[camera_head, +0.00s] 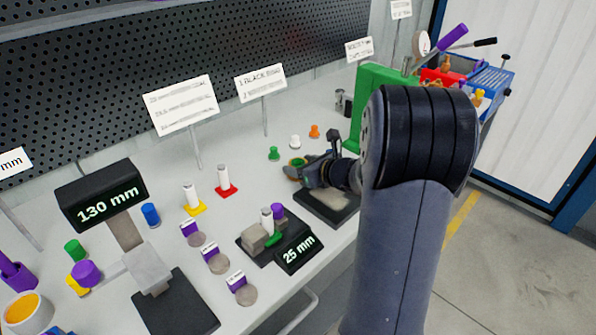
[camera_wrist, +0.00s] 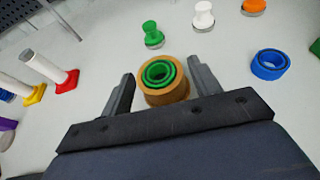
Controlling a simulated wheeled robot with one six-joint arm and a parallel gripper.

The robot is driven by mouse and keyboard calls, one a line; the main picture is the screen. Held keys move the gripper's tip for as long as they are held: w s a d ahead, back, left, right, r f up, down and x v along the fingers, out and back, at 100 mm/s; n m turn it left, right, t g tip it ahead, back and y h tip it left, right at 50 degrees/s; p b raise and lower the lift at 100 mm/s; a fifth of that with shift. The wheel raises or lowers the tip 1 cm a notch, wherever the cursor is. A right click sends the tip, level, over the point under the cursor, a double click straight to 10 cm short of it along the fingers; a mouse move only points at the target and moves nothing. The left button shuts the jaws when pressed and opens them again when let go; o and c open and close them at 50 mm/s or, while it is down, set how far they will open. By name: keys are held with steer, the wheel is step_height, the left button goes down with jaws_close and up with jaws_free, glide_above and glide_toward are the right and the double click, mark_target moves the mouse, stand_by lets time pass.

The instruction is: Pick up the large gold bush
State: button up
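The large gold bush (camera_wrist: 166,98) stands on the grey bench top in the wrist view, with green rings (camera_wrist: 159,73) nested inside its top. My gripper (camera_wrist: 162,70) is open, with one finger on each side of the bush. A narrow gap seems to show at each side; I cannot tell whether either finger touches it. In the head view my gripper (camera_head: 301,174) is low over the bench, and the gold bush (camera_head: 293,163) is partly hidden by it.
Green (camera_wrist: 153,35), white (camera_wrist: 204,15) and orange (camera_wrist: 254,6) knobs stand behind the bush. A blue ring (camera_wrist: 270,65) lies to the right. White posts on red (camera_wrist: 66,80) and yellow bases stand left. A 25 mm gauge (camera_head: 299,253) sits at the bench front.

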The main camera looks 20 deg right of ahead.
steer(key=c, duration=1)
steer(key=shift+o, duration=0.2)
